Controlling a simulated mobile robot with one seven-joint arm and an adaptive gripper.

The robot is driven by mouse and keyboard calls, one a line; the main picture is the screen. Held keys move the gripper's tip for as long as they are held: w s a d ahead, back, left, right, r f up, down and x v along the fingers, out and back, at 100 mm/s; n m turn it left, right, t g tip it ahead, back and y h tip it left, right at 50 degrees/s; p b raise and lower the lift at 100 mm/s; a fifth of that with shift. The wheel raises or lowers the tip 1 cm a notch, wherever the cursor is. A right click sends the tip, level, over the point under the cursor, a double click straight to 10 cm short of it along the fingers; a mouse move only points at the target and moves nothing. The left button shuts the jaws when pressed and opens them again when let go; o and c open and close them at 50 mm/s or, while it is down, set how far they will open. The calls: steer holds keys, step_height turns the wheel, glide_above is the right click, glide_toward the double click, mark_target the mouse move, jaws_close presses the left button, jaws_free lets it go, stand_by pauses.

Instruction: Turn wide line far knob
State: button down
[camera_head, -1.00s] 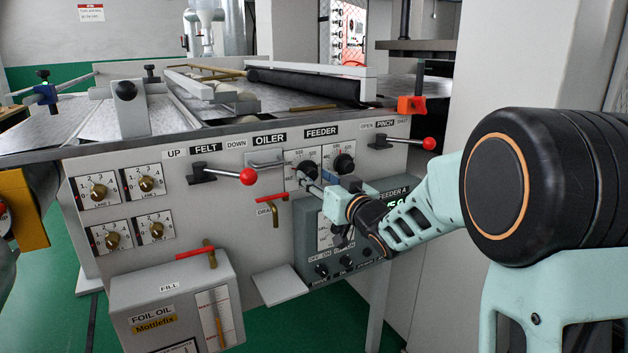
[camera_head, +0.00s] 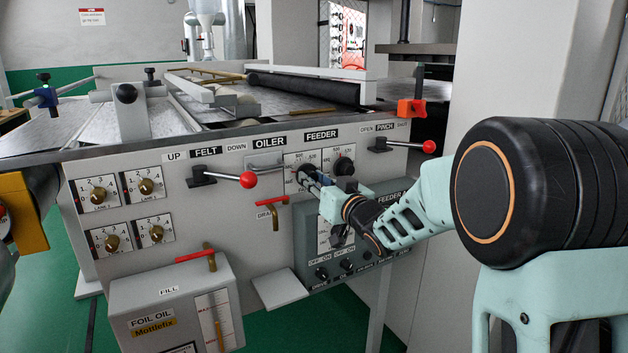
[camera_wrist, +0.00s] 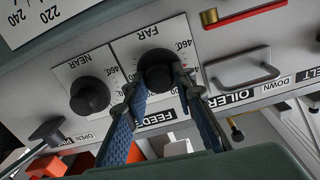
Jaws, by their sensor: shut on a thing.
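The black FAR knob (camera_wrist: 158,66) sits on a white dial plate marked FAR in the wrist view, above the FEEDER label. In the head view this knob (camera_head: 304,170) is the left one of two black feeder knobs, partly hidden by my gripper. My gripper (camera_wrist: 160,88) has its two blue-padded fingers on either side of the FAR knob and is shut on it. In the head view my gripper (camera_head: 315,181) reaches in from the right. The knob's pointer mark cannot be made out.
The NEAR knob (camera_wrist: 90,95) is close beside the FAR knob. A red-ball lever (camera_head: 247,180) and a drain valve with a red handle (camera_head: 272,202) stick out to the left. A grey control box (camera_head: 308,250) sits below.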

steer(key=m+p, duration=0.3)
steer(key=p, duration=0.1)
steer(key=shift+d+r+m, duration=0.1)
steer(key=shift+r+m, duration=0.1)
steer(key=shift+m, duration=0.2)
steer(key=m+p, duration=0.4)
steer(key=shift+m, duration=0.3)
steer(key=m+p, duration=0.3)
steer(key=m, duration=0.1)
steer(key=shift+w+f+p, duration=0.1)
steer(key=shift+p, duration=0.2)
steer(key=shift+f+m+g+p, duration=0.1)
steer(key=shift+m+g+p, duration=0.2)
steer(key=shift+m+p, duration=0.6)
steer(key=c, duration=1.6)
jaws_free()
steer(key=shift+m, duration=0.3)
